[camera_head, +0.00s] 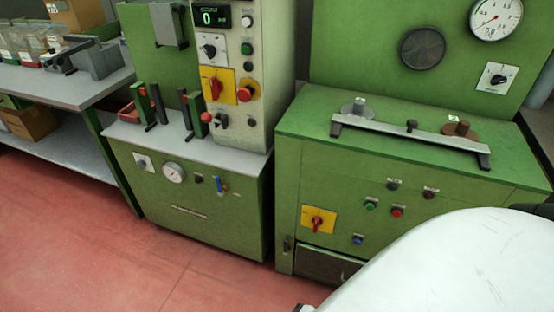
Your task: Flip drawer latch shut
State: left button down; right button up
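A dark drawer (322,264) sits low in the front of the right green machine (300,185). The large white shape at the lower right hides part of it. A curved handle shows at its right end. A small dark fitting (287,245), possibly the latch, is on the machine's front just left of and above the drawer. It is too small to tell whether it is flipped open or shut. Neither of my grippers can be made out in this view.
A yellow plate with a red rotary switch (318,220) sits above the drawer, with several coloured buttons to its right. A second green machine (190,200) stands at left, beside a grey workbench (70,85). Red floor (70,240) is clear at lower left.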

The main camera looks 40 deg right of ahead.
aim_at(286, 251)
jog(key=z, duration=0.95)
jog(key=i, duration=0.9)
jog(key=z, duration=1.05)
